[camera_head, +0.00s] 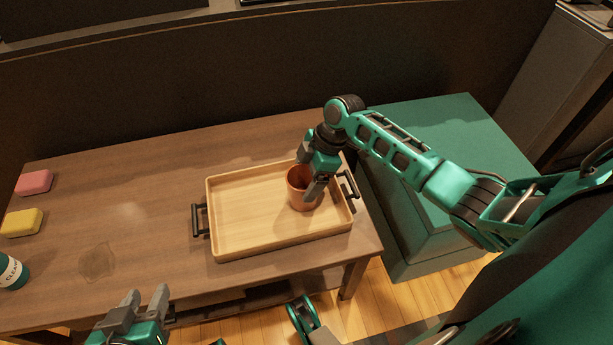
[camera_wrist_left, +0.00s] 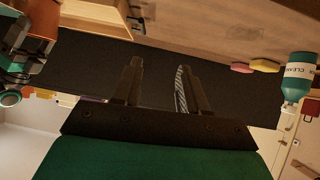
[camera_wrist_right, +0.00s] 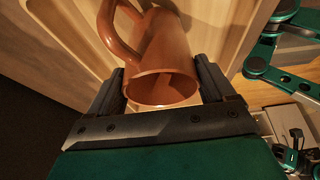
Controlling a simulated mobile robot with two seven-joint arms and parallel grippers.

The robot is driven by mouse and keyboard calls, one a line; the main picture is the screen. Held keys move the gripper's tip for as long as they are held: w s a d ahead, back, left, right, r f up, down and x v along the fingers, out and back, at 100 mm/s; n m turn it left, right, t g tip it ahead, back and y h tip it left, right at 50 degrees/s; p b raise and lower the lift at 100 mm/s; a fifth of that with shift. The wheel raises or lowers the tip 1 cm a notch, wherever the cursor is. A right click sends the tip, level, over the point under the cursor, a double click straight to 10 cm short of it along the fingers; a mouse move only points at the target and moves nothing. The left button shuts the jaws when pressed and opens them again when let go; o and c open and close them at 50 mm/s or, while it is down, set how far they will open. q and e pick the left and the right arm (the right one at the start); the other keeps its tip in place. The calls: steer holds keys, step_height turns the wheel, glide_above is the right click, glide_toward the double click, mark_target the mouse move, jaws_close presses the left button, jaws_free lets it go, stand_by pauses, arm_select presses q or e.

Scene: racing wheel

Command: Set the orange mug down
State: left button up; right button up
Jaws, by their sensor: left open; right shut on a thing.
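The orange mug (camera_head: 297,190) is at the right part of the wooden tray (camera_head: 232,250), and looks upright. In the right wrist view the mug (camera_wrist_right: 162,60) sits between the fingers, its open rim toward the camera and its handle to the left. My right gripper (camera_head: 309,178) is shut on the mug from above. Whether the mug's base touches the tray is hard to tell. My left gripper (camera_head: 146,300) is open and empty near the table's front edge, and its fingers (camera_wrist_left: 160,85) show nothing between them.
The tray has black handles and lies on a brown table (camera_head: 150,185). A pink sponge (camera_head: 34,182), a yellow sponge (camera_head: 22,222) and a cleaner bottle (camera_head: 12,271) stand at the left. A teal box (camera_head: 440,130) is right of the table. The tray's left part is clear.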

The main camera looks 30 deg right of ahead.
steer(key=shift+f, duration=0.15)
steer(key=o, duration=1.1)
